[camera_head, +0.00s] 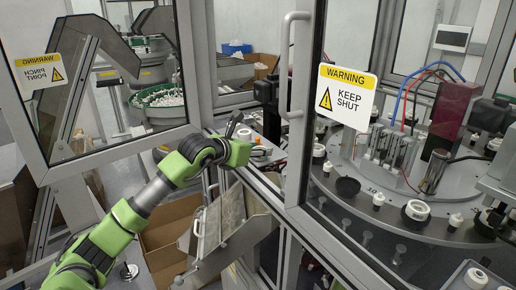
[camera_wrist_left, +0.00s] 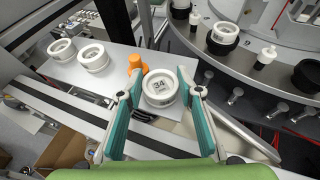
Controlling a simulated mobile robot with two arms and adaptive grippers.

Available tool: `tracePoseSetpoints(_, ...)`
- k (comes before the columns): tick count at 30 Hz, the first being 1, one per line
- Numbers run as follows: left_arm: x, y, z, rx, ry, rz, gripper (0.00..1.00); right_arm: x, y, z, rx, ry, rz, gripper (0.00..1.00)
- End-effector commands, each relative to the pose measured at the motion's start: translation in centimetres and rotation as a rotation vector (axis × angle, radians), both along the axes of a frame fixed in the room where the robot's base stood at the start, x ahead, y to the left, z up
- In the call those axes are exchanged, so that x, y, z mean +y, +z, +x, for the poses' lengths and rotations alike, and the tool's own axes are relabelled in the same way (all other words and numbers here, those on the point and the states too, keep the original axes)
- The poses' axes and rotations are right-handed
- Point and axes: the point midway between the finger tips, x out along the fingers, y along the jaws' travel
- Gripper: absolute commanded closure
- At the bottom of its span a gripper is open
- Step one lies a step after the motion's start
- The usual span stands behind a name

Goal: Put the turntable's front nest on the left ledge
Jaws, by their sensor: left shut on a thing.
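A white round nest marked 34 (camera_wrist_left: 160,86) sits between the teal fingers of my left gripper (camera_wrist_left: 166,88) in the left wrist view. The fingers are shut on it from both sides. It is at the right end of the light grey ledge (camera_wrist_left: 114,74); I cannot tell whether it touches the ledge. The turntable (camera_head: 400,220) is at the right in the head view, behind the cell's glass. In the head view my left arm reaches the cell frame, and the held nest is not clear there. My right gripper is not in view.
Two white nests (camera_wrist_left: 93,56) stand on the ledge's left part. An orange knob (camera_wrist_left: 135,64) is just behind the held nest. A black nest with a white ring (camera_wrist_left: 222,38) is on the turntable. A glass door with a handle (camera_head: 295,65) stands close right of my arm.

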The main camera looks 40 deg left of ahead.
Motion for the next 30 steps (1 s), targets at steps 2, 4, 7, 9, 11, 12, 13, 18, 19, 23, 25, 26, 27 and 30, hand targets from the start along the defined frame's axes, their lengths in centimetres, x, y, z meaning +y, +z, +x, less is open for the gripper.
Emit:
tracePoseSetpoints(2, 0.0, -0.2, 0.0, -0.001, 0.0, 0.0, 0.88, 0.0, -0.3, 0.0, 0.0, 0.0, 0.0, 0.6)
tracePoseSetpoints(4, 0.0, -0.4, 0.0, -0.001, 0.0, 0.0, 0.88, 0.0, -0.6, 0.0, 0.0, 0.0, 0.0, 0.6)
tracePoseSetpoints(7, 0.0, -0.2, 0.0, 0.0, 0.0, 0.0, 0.5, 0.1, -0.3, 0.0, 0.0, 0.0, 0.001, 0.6)
tracePoseSetpoints(9, 0.0, -0.2, 0.0, 0.0, 0.0, 0.0, 0.5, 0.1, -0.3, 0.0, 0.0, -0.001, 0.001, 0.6)
tracePoseSetpoints(11, 0.0, -0.2, 0.0, 0.0, 0.0, 0.0, 0.5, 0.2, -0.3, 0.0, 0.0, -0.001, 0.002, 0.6)
tracePoseSetpoints(12, 0.0, -0.2, 0.0, 0.0, 0.0, 0.0, 0.5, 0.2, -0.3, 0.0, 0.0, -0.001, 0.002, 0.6)
tracePoseSetpoints(13, 0.0, -0.2, 0.0, 0.0, 0.0, 0.0, 0.5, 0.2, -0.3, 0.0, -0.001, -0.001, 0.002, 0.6)
tracePoseSetpoints(18, 0.0, 0.1, 0.0, 0.0, 0.0, 0.0, 0.5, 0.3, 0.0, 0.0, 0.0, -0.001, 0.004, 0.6)
tracePoseSetpoints(19, 0.0, 0.2, 0.0, 0.001, 0.0, 0.0, 0.5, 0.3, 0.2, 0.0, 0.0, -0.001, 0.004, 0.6)
tracePoseSetpoints(23, 0.1, 0.2, -1.4, 0.0, 0.001, 0.004, 0.5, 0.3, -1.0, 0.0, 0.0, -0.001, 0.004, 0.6)
tracePoseSetpoints(25, -0.1, 0.6, -2.6, 0.002, -0.001, 0.005, 0.5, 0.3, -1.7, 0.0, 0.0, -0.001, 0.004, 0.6)
tracePoseSetpoints(26, -0.2, 0.8, -3.2, 0.0, -0.002, 0.007, 0.5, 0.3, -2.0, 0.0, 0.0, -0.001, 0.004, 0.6)
tracePoseSetpoints(27, -0.1, 1.1, -3.8, 0.001, 0.0, 0.004, 0.5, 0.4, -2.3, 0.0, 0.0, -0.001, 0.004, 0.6)
tracePoseSetpoints(30, -0.2, 1.7, -5.4, 0.001, 0.0, 0.003, 0.5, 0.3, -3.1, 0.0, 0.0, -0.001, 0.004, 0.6)
